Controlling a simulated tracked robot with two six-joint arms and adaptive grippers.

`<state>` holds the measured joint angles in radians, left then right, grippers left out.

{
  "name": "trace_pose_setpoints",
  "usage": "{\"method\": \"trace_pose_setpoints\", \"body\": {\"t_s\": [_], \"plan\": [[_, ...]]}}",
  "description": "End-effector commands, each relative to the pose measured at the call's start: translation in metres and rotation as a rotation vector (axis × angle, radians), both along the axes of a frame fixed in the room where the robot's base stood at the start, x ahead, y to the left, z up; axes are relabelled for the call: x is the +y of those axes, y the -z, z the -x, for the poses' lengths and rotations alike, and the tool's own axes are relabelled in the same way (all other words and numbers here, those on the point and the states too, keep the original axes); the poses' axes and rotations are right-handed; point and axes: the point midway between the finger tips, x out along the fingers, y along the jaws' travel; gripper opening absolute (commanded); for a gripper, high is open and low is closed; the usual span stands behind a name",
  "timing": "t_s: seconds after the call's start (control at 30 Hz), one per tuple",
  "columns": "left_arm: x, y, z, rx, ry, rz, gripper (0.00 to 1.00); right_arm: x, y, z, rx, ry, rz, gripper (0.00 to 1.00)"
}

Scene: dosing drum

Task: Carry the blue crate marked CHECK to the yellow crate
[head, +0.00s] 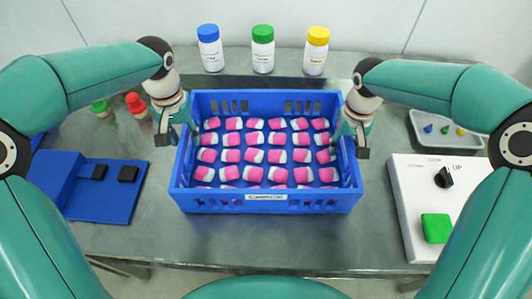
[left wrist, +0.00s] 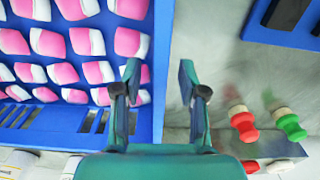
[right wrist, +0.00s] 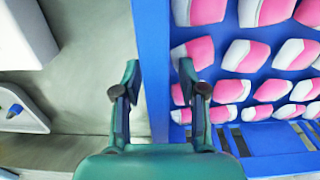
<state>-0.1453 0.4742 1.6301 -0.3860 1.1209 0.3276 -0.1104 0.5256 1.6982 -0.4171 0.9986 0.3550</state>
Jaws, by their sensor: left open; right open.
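The blue crate (head: 232,203) marked CHECK stands on the grey table in the middle of the head view. It holds many pink-and-white pieces in rows. My left gripper (head: 172,135) is open at the crate's left side wall; in the left wrist view its fingers (left wrist: 158,80) lie on either side of that wall's rim (left wrist: 163,50). My right gripper (head: 354,140) is open at the right side wall; in the right wrist view its fingers (right wrist: 158,80) straddle that rim (right wrist: 152,45). Neither gripper visibly squeezes the wall. No yellow crate shows in any view.
Behind the crate stand white bottles with blue (head: 209,50), green (head: 262,50) and yellow (head: 315,52) lids. A blue panel (head: 110,200) and red and green knobs (head: 135,103) are left. A white control box (head: 412,200) and a grey tray (head: 445,135) are right.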

Motion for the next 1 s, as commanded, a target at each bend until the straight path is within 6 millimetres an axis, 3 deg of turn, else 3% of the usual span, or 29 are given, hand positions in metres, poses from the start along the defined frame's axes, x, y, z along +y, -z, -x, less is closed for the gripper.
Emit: {"method": "trace_pose_setpoints", "body": {"t_s": [0.17, 0.4, 1.0], "plan": [[0.0, -0.0001, -0.0001, 0.0, 0.0, 0.0, 0.4, -0.0002, 0.0, 0.0001, 0.0, 0.0, 0.0, 0.4], [-0.0001, -0.0004, -0.0002, 0.0, 0.001, 0.0, 0.0, -0.0003, -0.0003, 0.0002, 0.001, 0.0, 0.0, 0.0], [-0.0005, -0.0036, -0.0013, -0.005, 0.001, 0.0, 0.0, -0.0008, -0.0034, -0.0007, -0.004, 0.002, 0.0, 0.0]]}}
